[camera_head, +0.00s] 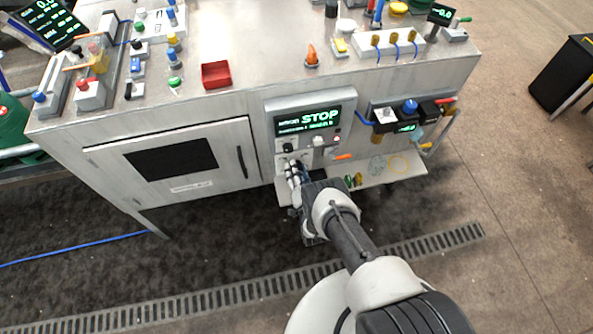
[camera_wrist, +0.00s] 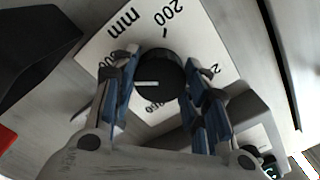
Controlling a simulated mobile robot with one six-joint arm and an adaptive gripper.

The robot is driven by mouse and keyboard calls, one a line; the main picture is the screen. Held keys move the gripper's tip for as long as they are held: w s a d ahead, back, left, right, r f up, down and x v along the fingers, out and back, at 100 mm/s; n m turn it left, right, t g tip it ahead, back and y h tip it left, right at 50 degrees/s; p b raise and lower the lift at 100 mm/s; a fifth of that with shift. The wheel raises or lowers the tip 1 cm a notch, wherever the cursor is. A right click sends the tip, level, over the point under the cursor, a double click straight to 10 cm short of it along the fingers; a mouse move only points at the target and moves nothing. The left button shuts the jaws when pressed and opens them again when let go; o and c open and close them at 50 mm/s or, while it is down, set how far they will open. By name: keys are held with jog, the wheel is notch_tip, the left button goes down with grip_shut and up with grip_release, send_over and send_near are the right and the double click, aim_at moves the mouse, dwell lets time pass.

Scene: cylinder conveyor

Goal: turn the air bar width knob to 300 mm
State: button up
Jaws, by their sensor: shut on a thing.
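The air bar width knob (camera_wrist: 162,68) is round and black with a white pointer line, and sits on a white dial plate (camera_wrist: 100,48) in the wrist view. The pointer aims left in that picture, toward the left finger. The dial shows "mm", "200" and partly hidden numbers; a label ending in "00" is partly behind the left finger. My gripper (camera_wrist: 160,82) is shut on the knob, one blue-padded finger on each side. In the head view my gripper (camera_head: 293,172) is at the lower left of the control panel (camera_head: 272,112), hiding the knob.
The panel's display (camera_head: 308,120) reads "STOP". A cabinet door (camera_head: 215,150) is left of my gripper. A low shelf (camera_head: 405,168) with small items and a valve unit (camera_head: 408,113) are to the right. A dark box (camera_wrist: 35,45) is near the dial in the wrist view.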

jog(key=shift+w+r+m, duration=0.1)
jog(key=shift+r+m, duration=0.05)
jog(key=shift+m, duration=0.65)
jog(key=o, duration=1)
jog(key=shift+o, duration=0.2)
jog(key=v, duration=0.7)
jog(key=shift+s, duration=0.35)
